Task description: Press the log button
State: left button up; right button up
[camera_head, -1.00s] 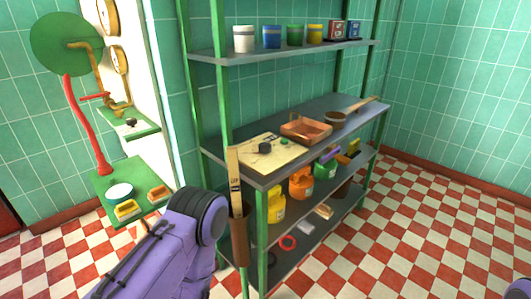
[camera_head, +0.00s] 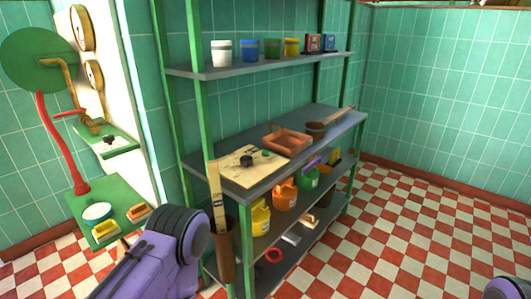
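No button is clearly labelled as the log button. A tan board (camera_head: 239,176) lies on the middle shelf of the green rack, with a dark round knob (camera_head: 246,161) and a small green piece (camera_head: 266,153) on it; I cannot tell whether either is the button. A small dark piece (camera_head: 109,140) sits on the green wall ledge at left. My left arm's purple links (camera_head: 182,234) reach in at the bottom, in front of the rack's near left corner; its fingers do not show. Only a purple bit of my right arm (camera_head: 505,288) shows at the bottom right corner.
The rack's middle shelf (camera_head: 262,187) also holds a copper tray (camera_head: 287,150) and a brown pan (camera_head: 316,129). Several cans stand above, including a white one (camera_head: 221,53); coloured jugs stand below. A brown holder (camera_head: 225,250) hangs at the near post. Checkered floor (camera_head: 400,230) at right is clear.

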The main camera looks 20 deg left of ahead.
pick_arm(q)
grip_shut()
dwell(1.4)
